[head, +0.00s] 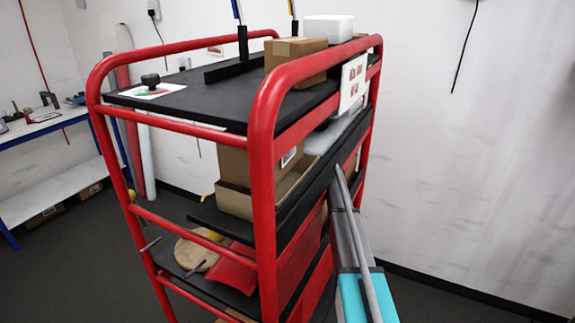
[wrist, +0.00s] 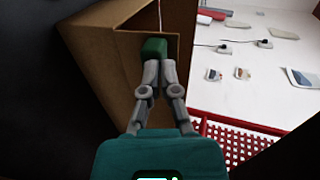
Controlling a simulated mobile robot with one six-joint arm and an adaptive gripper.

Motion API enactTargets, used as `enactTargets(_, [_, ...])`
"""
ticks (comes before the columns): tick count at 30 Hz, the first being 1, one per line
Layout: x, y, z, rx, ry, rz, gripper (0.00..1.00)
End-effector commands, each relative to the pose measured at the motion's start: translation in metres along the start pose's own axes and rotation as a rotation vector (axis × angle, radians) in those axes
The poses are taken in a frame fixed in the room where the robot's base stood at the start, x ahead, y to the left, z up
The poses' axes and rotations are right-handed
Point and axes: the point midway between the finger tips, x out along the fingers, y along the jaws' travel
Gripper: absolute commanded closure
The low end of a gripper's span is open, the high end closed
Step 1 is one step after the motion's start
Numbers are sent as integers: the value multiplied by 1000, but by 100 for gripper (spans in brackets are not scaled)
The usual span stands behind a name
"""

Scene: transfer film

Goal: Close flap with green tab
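A brown cardboard box (wrist: 102,42) fills the upper left of the wrist view, its open side facing right and toward me. A dark green tab (wrist: 154,48) shows at the opening. My gripper (wrist: 159,63) has its two grey fingers drawn close together, with their tips at the lower edge of the tab. I cannot see the tab between the fingers. In the head view, cardboard boxes (head: 235,165) stand on the middle shelf of a red cart. My grey and teal arm end reaches in from the lower right; the green tab and fingertips are not clear there.
The red cart frame (head: 265,170) stands close around the shelf. Its black top (head: 215,97) carries a box (head: 295,52), a white block (head: 328,28) and a black stand. A red mesh (wrist: 240,135) lies right of my gripper. Open floor lies right of the cart.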

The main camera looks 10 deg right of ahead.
Motion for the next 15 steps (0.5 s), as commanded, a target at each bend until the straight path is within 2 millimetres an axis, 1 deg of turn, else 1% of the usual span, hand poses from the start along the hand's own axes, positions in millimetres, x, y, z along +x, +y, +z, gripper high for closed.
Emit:
enactTargets(7, [-2,-1,-2,1,3,0,100])
enactTargets(15, [-6,-9,-2,1,3,-1,100])
